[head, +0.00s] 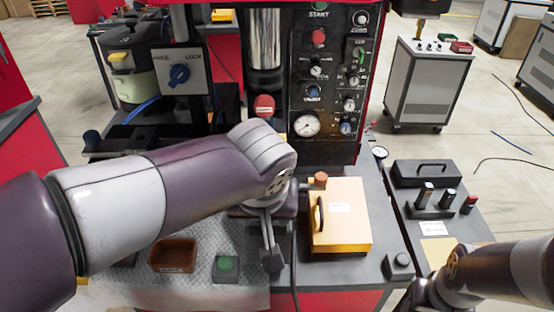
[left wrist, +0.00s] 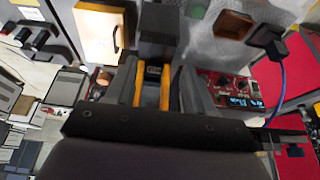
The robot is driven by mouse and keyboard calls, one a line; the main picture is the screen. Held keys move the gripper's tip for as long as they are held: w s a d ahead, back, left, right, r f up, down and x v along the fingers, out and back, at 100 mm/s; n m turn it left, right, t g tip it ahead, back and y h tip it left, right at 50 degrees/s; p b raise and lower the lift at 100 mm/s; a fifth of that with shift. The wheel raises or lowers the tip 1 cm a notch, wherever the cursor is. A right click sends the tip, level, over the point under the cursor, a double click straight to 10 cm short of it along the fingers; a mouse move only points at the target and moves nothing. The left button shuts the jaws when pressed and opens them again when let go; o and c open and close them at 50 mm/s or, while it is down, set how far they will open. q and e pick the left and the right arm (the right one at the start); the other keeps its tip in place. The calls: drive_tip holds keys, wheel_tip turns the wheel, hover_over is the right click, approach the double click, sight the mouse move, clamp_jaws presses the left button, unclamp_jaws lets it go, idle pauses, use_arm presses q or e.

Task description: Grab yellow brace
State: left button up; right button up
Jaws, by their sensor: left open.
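My left gripper (head: 271,258) points down at the front of the bench, left of an orange-yellow case (head: 340,220) with a black handle. The left wrist view shows the open jaws (left wrist: 153,85). Two parallel yellow bars (left wrist: 165,87) show between the dark fingers; they look like the yellow brace. A dark part sits between the bars. I cannot tell whether the fingers touch them. The brace is not clear in the head view, where my left arm covers part of the bench. My right arm comes in at the lower right; its fingers do not show clearly.
A brown bin (head: 173,254) and a green button box (head: 226,266) stand on the metal plate, left of my left gripper. The control panel (head: 325,90) rises behind. A small dark box (head: 397,265) is at the right front. A side table with black fittings (head: 433,205) stands right.

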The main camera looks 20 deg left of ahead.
use_arm(q)
drive_tip(key=w+a, duration=0.1)
drive_tip(key=w, duration=0.3)
drive_tip(key=w+a+p, duration=0.1)
drive_tip(key=w, duration=0.2)
drive_tip(key=w+a+p, duration=0.1)
drive_tip(key=w, duration=0.3)
drive_tip(key=shift+w+f, duration=0.3)
drive_tip(key=shift+f, duration=0.05)
drive_tip(key=shift+w+a+f, duration=0.2)
drive_tip(key=shift+f, duration=0.1)
drive_tip(key=shift+s, duration=0.2)
drive_tip(key=c, duration=0.5)
drive_tip(key=shift+d, duration=0.1)
clamp_jaws()
drive_tip(key=shift+w+r, duration=0.1)
